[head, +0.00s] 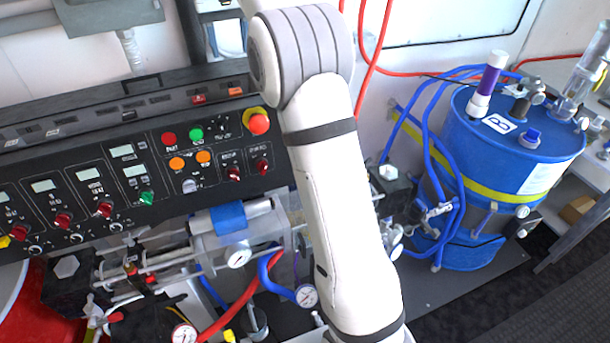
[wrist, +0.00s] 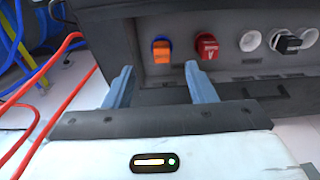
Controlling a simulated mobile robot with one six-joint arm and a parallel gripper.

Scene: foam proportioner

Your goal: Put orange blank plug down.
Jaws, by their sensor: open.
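In the wrist view, my gripper (wrist: 157,72) is open, with its two grey-blue fingers spread apart and nothing between them. An orange blank plug (wrist: 162,57) with a blue part at its top sits on the dark panel ahead, centred in the gap between the fingertips. It looks clear of both fingers, though the exact distance is hard to tell. In the head view, a small orange piece (head: 235,91) shows on the ledge above the control panel; I cannot tell for sure that it is the same plug. My gripper is not visible in the head view.
A red tagged plug (wrist: 206,47) sits right of the orange one, close to the right finger. Pale round ports and a black plug (wrist: 288,44) are further right. Red hoses (wrist: 50,75) hang at left. A blue tank (head: 505,150) stands at right in the head view.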

